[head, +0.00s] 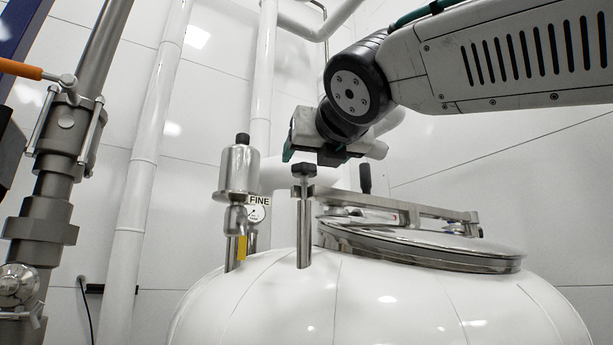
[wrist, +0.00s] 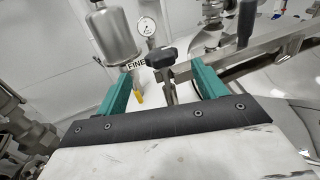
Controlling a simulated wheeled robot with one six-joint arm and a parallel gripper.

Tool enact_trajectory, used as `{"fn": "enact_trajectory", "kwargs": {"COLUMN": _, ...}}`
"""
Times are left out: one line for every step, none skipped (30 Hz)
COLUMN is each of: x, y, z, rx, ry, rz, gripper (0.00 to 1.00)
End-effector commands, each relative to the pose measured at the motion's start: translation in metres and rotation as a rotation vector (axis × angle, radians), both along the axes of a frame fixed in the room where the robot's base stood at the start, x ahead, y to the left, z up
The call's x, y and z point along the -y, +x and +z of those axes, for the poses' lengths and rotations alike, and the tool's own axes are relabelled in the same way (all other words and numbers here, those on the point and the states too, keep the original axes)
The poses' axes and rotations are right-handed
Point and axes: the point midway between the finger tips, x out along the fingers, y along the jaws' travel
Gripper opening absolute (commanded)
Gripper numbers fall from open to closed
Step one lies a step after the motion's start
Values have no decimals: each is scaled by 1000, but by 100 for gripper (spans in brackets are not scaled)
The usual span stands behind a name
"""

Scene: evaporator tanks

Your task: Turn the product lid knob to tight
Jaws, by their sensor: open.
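The product lid knob (head: 304,171) is a black lobed knob on top of a steel post beside the round tank lid (head: 420,246). In the wrist view the knob (wrist: 163,59) stands upright between and just beyond the green fingertips. My gripper (head: 305,158) is above the knob in the head view, its fingers mostly hidden behind its own body. In the wrist view my gripper (wrist: 158,75) is open and empty, one finger on each side of the knob's line. I cannot tell whether any finger touches the knob.
A steel cylinder fitting (head: 239,168) with a black cap stands left of the knob, near a gauge (head: 256,213) and a FINE label (head: 259,200). The lid's steel arm (head: 400,205) and a black handle (head: 365,178) lie to the right. Pipes stand at left.

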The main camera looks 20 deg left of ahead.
Motion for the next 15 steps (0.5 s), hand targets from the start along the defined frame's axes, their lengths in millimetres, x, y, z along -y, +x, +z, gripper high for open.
{"fn": "enact_trajectory", "kwargs": {"x": -4, "y": 4, "z": 1, "rx": 6, "ry": -6, "rz": 1, "gripper": 70}}
{"fn": "enact_trajectory", "kwargs": {"x": -5, "y": 7, "z": 1, "rx": 9, "ry": -8, "rz": 0, "gripper": 70}}
{"fn": "enact_trajectory", "kwargs": {"x": -8, "y": 13, "z": 1, "rx": 8, "ry": -9, "rz": -2, "gripper": 70}}
{"fn": "enact_trajectory", "kwargs": {"x": -10, "y": 17, "z": 0, "rx": 8, "ry": -8, "rz": -3, "gripper": 70}}
{"fn": "enact_trajectory", "kwargs": {"x": -12, "y": 22, "z": 0, "rx": 7, "ry": -6, "rz": -3, "gripper": 70}}
{"fn": "enact_trajectory", "kwargs": {"x": -16, "y": 27, "z": 0, "rx": 5, "ry": -6, "rz": -3, "gripper": 70}}
{"fn": "enact_trajectory", "kwargs": {"x": -19, "y": 32, "z": 0, "rx": 6, "ry": -7, "rz": -3, "gripper": 70}}
{"fn": "enact_trajectory", "kwargs": {"x": -21, "y": 36, "z": 0, "rx": 6, "ry": -7, "rz": -4, "gripper": 70}}
{"fn": "enact_trajectory", "kwargs": {"x": -25, "y": 41, "z": -1, "rx": 4, "ry": -6, "rz": -4, "gripper": 70}}
{"fn": "enact_trajectory", "kwargs": {"x": -27, "y": 45, "z": 0, "rx": 4, "ry": -6, "rz": -4, "gripper": 70}}
{"fn": "enact_trajectory", "kwargs": {"x": -29, "y": 48, "z": 0, "rx": 5, "ry": -5, "rz": -4, "gripper": 70}}
{"fn": "enact_trajectory", "kwargs": {"x": -32, "y": 52, "z": 0, "rx": 4, "ry": -6, "rz": -3, "gripper": 70}}
{"fn": "enact_trajectory", "kwargs": {"x": -34, "y": 55, "z": 0, "rx": 4, "ry": -6, "rz": -3, "gripper": 70}}
{"fn": "enact_trajectory", "kwargs": {"x": -36, "y": 57, "z": 0, "rx": 4, "ry": -4, "rz": -2, "gripper": 70}}
{"fn": "enact_trajectory", "kwargs": {"x": -38, "y": 59, "z": 0, "rx": 4, "ry": -4, "rz": -2, "gripper": 70}}
